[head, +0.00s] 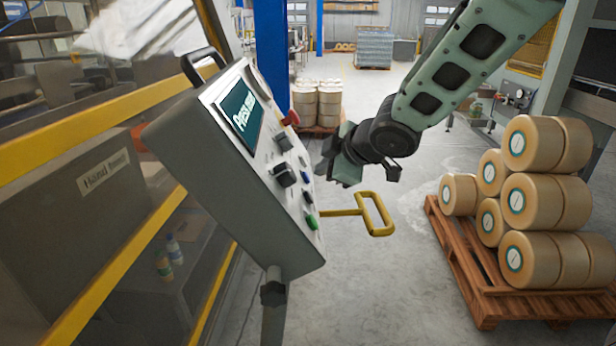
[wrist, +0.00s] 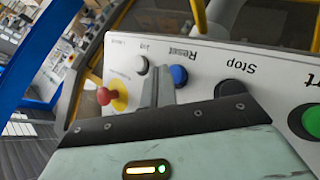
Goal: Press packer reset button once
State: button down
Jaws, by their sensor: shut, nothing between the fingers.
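The blue reset button (wrist: 179,75), labelled "Reset" upside down, is on the light control panel (wrist: 205,62) in the wrist view. My gripper (wrist: 163,78) is shut and empty, with its fingertips just beside the blue button, between it and a white button (wrist: 141,64). I cannot tell whether the tips touch the panel. In the head view the tilted control panel (head: 262,165) stands on a post, and my gripper (head: 322,170) is at its right edge, near the small blue button (head: 305,176).
A black stop button (wrist: 230,88), green start button (wrist: 311,121) and red emergency stop (wrist: 104,96) sit close by on the panel. A yellow handle (head: 376,214) sticks out below my gripper. A pallet (head: 470,270) of rolls stands right, with open floor between.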

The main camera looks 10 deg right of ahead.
jog(key=shift+a+f, duration=0.1)
dwell(0.3)
jog(key=shift+a+f+b, duration=0.15)
jog(key=shift+a+b, duration=0.15)
jog(key=shift+b, duration=0.1)
jog(key=shift+w+a+f+b, duration=0.1)
jog(key=shift+a+f+b, duration=0.05)
jog(key=shift+a+b, duration=0.2)
dwell(0.8)
jog(key=shift+d, duration=0.1)
jog(key=shift+d+r+p, duration=0.4)
jog(key=shift+d+p, duration=0.2)
jog(key=shift+p, duration=0.1)
jog(key=d+p, duration=0.1)
jog(key=d+r+p, duration=0.1)
jog(key=d+p, duration=0.1)
jog(key=s+d+r+p, duration=0.1)
jog(key=shift+d+r, duration=0.15)
jog(key=shift+r, duration=0.1)
